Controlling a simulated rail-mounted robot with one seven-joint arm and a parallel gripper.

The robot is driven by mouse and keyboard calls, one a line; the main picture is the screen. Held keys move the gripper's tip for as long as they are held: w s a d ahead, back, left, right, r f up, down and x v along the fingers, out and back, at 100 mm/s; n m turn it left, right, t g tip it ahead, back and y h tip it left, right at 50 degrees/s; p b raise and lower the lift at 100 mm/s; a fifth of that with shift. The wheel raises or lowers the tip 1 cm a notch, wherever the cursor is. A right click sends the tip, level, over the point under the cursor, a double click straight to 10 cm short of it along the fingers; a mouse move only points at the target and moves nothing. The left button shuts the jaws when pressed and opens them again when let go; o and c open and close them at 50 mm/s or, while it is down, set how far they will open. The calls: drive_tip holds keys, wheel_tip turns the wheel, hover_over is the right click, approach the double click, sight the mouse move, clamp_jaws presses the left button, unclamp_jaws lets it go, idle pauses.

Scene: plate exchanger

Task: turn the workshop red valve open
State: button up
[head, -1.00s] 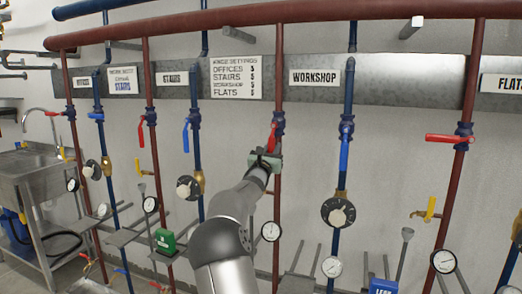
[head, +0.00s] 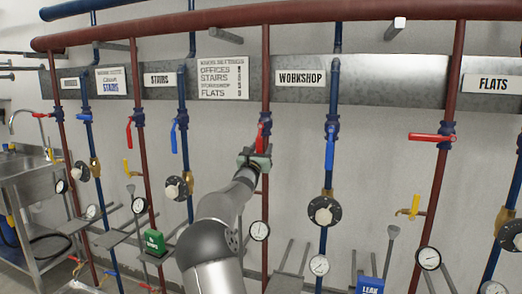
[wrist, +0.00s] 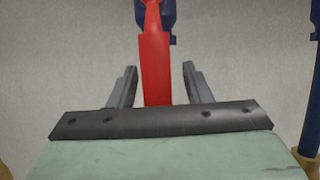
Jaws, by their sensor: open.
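The workshop red valve handle (head: 261,136) is on the red pipe just left of the WORKSHOP sign (head: 301,78). It hangs down along the pipe from a blue valve body (head: 265,117). My gripper (head: 258,152) is at the handle's lower part. In the wrist view, the red handle (wrist: 154,62) runs down between the two spread fingers of my gripper (wrist: 160,85). Bare wall shows between the handle and each finger, so the fingers are open and apart from it. The handle's lower end is hidden behind my gripper's dark front edge.
A blue valve handle (head: 330,148) hangs on the blue pipe to the right, with a black dial (head: 324,211) below. A red handle (head: 432,137) sticks out sideways on the flats pipe. A round gauge (head: 259,231) sits low on the workshop red pipe.

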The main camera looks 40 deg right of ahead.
drive_tip(key=b+v, duration=0.2)
drive_tip(key=v, duration=1.5)
drive_tip(key=shift+s+a+f, duration=0.1)
drive_tip(key=shift+a+f, duration=0.05)
drive_tip(key=s+a+f+m+g+y+p, duration=0.3)
drive_tip(key=s+m+g+p, duration=0.15)
drive_tip(key=s+m, duration=0.3)
drive_tip(key=s+a+f+m+g+y+p, duration=0.25)
drive_tip(key=s+a+m+g, duration=0.2)
drive_tip(key=s+m, duration=0.3)
drive_tip(key=s+a+f+m+y+p, duration=0.1)
drive_tip(key=s+a+m+y+p, duration=0.2)
drive_tip(key=a, duration=0.7)
drive_tip(key=s+a+f+m+g+y+p, duration=0.1)
drive_tip(key=s+a+m+y+p, duration=0.1)
drive_tip(key=s+a+y, duration=0.4)
drive_tip(key=s+a+f+m+y+p, duration=0.1)
drive_tip(key=s+a+m+y+p, duration=0.2)
drive_tip(key=a, duration=1.2)
drive_tip(key=s+y, duration=0.2)
drive_tip(key=s, duration=0.3)
drive_tip(key=shift+m+p, duration=0.3)
drive_tip(key=shift+p, duration=0.05)
